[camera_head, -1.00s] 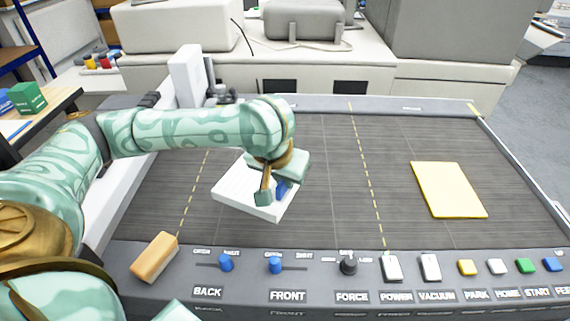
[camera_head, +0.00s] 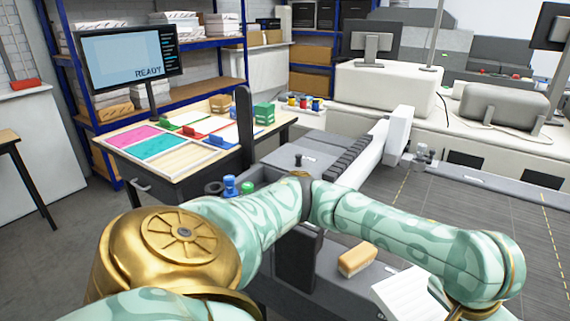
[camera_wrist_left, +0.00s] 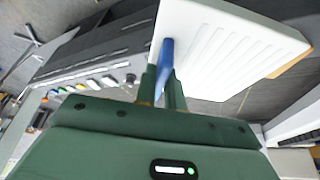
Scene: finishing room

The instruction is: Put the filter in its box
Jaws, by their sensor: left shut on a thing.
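The filter is a white, ribbed flat panel with a blue tab. In the left wrist view the filter (camera_wrist_left: 225,45) extends up and right from my left gripper (camera_wrist_left: 165,75). That gripper is shut on the blue tab. In the head view part of the filter (camera_head: 402,292) shows at the bottom edge, beside my left forearm, and my fingertips are mostly hidden there. I cannot tell whether the filter touches the bed. No box is plainly the filter's own. A green box (camera_head: 264,112) stands on the side table. My right gripper is not in view.
A wooden-backed block (camera_head: 357,258) lies on the machine's front rail. The side table (camera_head: 175,170) holds coloured sheets. A monitor (camera_head: 132,58) stands behind it. The dark machine bed (camera_head: 470,225) is clear at the right.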

